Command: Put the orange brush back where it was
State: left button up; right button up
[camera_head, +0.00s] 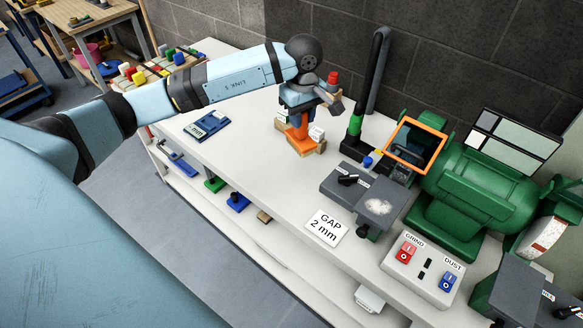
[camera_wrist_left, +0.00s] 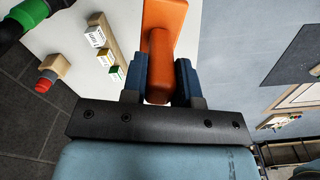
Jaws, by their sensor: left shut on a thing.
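The orange brush (camera_head: 299,136) is in my left gripper (camera_head: 298,112) over the white bench, in front of the dark wall. In the left wrist view the brush (camera_wrist_left: 160,65) has its orange handle between the two blue fingers (camera_wrist_left: 161,80), with a wider orange part beyond them. The fingers are shut on the handle. The lower end of the brush is close to the bench top; I cannot tell whether it touches. My right gripper is not in view.
A wooden strip with small labelled blocks (camera_wrist_left: 104,42) lies beside the brush. A green bench grinder (camera_head: 470,190), a grey block (camera_head: 345,182) and a switch box (camera_head: 424,272) stand to the right. A blue plate (camera_head: 205,124) lies left. Bare bench (camera_head: 245,165) lies in front.

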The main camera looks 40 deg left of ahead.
pick_arm(q)
jog(key=a+n, duration=0.1)
jog(key=w+a+n, duration=0.1)
jog(key=n, duration=0.1)
jog(key=shift+w+a+f, duration=0.1)
jog(key=shift+w+a, duration=0.1)
jog(key=shift+w, duration=0.05)
jog(key=shift+a+f+n, duration=0.1)
jog(key=shift+f+n, duration=0.2)
notch_tip(320, 180, down, 19)
jog(key=p, duration=0.2)
jog(key=shift+f, duration=0.2)
jog(key=o, duration=0.9)
jog(key=shift+w, duration=0.1)
